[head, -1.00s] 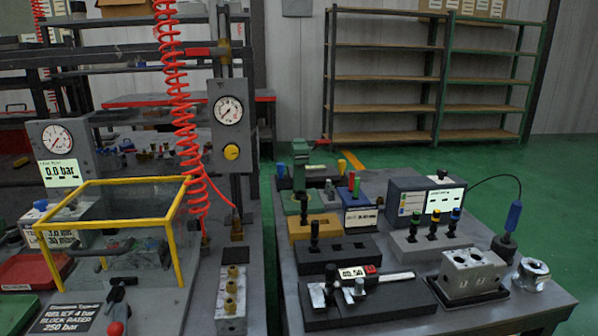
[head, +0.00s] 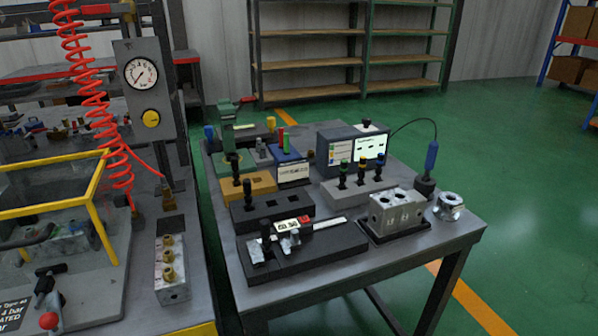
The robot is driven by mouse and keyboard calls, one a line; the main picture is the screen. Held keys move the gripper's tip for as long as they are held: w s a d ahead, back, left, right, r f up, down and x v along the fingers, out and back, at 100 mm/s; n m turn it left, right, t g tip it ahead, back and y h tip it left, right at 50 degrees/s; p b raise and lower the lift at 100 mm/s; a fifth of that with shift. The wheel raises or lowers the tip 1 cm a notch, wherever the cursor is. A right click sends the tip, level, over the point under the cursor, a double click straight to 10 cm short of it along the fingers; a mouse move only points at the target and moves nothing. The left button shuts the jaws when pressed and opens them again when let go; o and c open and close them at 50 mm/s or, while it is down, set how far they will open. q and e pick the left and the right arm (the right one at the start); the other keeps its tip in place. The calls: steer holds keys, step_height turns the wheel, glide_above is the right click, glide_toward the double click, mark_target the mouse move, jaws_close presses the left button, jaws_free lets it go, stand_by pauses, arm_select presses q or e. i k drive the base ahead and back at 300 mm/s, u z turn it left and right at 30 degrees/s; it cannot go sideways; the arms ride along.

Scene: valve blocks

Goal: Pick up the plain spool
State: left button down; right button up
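Several dark spools stand upright on the bench in the head view. Three in a grey block carry coloured bands: a green-banded spool (head: 343,173), a yellow-banded spool (head: 361,171) and a blue-banded spool (head: 378,168). Dark spools without a clear coloured band are one at the left end of a black block (head: 280,207), the black-block spool (head: 247,190), and one at the tan block (head: 262,182), the tan-block spool (head: 235,165). I cannot tell which is the plain spool. Neither gripper is in view.
A caliper with a display (head: 292,225) lies on a black base at the front. A metal valve block (head: 398,212), a round metal fitting (head: 449,206) and a blue-handled tool (head: 431,158) are at the right. A yellow-framed guard (head: 100,210) stands left. The green floor right is open.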

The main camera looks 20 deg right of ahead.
mark_target(265, 230)
steer(key=k, duration=1.05)
steer(key=u, duration=1.15)
steer(key=i, duration=1.1)
steer(key=z, duration=0.75)
steer(key=i, duration=0.35)
steer(key=z, duration=0.35)
